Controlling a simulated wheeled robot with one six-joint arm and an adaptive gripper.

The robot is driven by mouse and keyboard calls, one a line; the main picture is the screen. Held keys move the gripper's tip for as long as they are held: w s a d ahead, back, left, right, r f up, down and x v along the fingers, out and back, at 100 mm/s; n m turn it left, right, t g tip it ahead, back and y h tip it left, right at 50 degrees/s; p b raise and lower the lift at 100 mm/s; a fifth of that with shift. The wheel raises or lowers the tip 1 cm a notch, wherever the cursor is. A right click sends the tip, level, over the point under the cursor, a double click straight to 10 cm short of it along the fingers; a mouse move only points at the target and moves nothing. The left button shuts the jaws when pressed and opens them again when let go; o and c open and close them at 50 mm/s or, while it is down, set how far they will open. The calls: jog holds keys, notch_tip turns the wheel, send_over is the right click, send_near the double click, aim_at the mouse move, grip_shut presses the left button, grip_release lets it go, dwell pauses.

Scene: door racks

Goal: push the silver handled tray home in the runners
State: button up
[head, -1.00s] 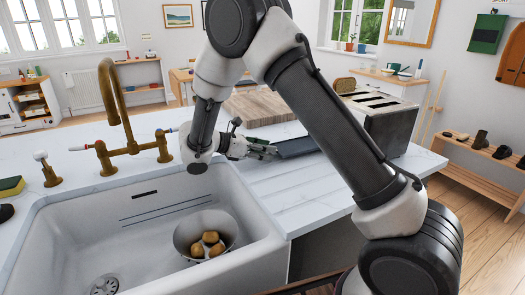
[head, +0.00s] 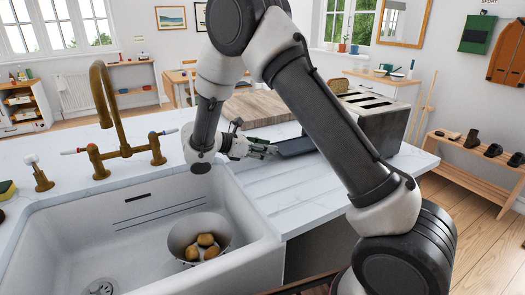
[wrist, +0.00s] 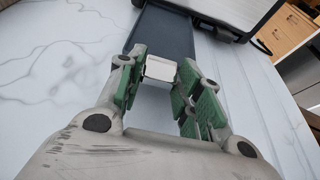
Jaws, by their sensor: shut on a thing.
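The tray is a dark grey, flat, narrow slab (head: 297,147) lying low at the counter's surface beside the metal toaster (head: 378,122). In the wrist view the tray (wrist: 161,32) runs forward from my fingers, and its far end passes under or against the toaster's lower edge (wrist: 212,10); how deep it sits in the runners is hidden. A silver block-shaped handle (wrist: 160,69) is at its near end. My gripper (head: 268,151) is shut on this handle, with green finger pads on both sides of it. The runners are not visible.
A white sink (head: 120,225) with a bowl of potatoes (head: 200,240) lies left of and below my gripper. A brass tap (head: 108,100) stands behind the sink. A wooden board (head: 255,107) lies behind my gripper. The marble counter (head: 290,190) in front is clear.

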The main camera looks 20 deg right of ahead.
jog(key=shift+w+d, duration=0.45)
jog(key=shift+d, duration=2.2)
jog(key=shift+w+d, duration=0.5)
jog(key=shift+d, duration=2.2)
jog(key=shift+w+d, duration=0.45)
jog(key=shift+d, duration=2.2)
jog(key=o, duration=1.2)
jog(key=v, duration=1.2)
